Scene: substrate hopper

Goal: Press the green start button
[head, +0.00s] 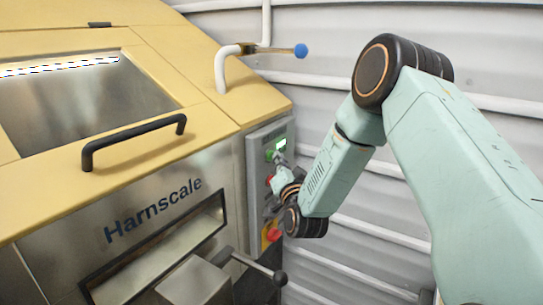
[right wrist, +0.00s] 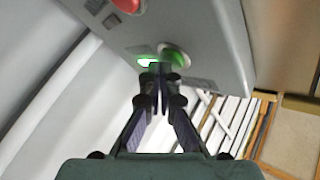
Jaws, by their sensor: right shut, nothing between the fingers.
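The green start button (head: 269,155) is on the grey control panel (head: 252,165) at the right side of the hopper. In the right wrist view the green button (right wrist: 176,56) is just beyond my fingertips, partly covered by them. My right gripper (head: 278,160) is shut and empty, with its tips at the panel by the green button. It also shows shut in the right wrist view (right wrist: 160,70). I cannot tell whether the tips touch the button. My left gripper is not in view.
A small lit display (head: 281,144) is beside the green button. A red button (head: 269,180) and a red-and-yellow switch (head: 271,233) are lower on the panel. A blue-knobbed lever (head: 300,50) sticks out above, and a black-knobbed handle (head: 279,277) below.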

